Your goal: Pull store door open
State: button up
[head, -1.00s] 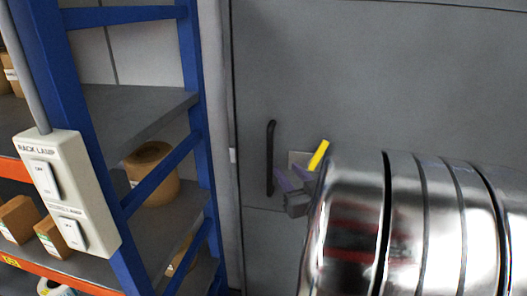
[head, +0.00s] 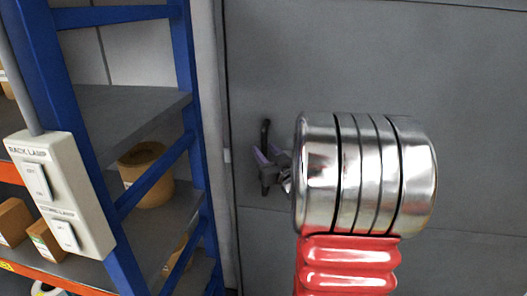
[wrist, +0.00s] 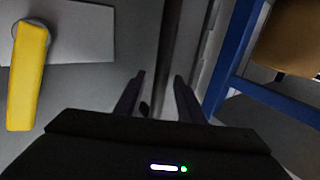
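The store door (head: 400,60) is a large grey panel, shut against its frame at its left edge. Its black upright bar handle (head: 265,133) shows only at its upper part; my gripper (head: 264,164) covers the rest. The fingers are open and overlap the handle's lower part in the head view. In the wrist view the gripper (wrist: 158,85) also shows open, fingers apart. A small dark piece lies between them; I cannot tell if it is the handle, or whether the fingers touch it. A yellow lever (wrist: 27,75) on a pale plate (wrist: 85,35) is at left in the wrist view.
A blue-framed rack (head: 190,80) with grey shelves and brown rolls (head: 145,175) stands close left of the door. A pale switch box (head: 60,195) labelled "RACK LAMP" is on its front post. The door face to the right is clear.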

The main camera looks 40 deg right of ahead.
jog(key=shift+w+d, duration=0.15)
jog(key=shift+w, duration=0.35)
grip_shut()
dwell(0.3)
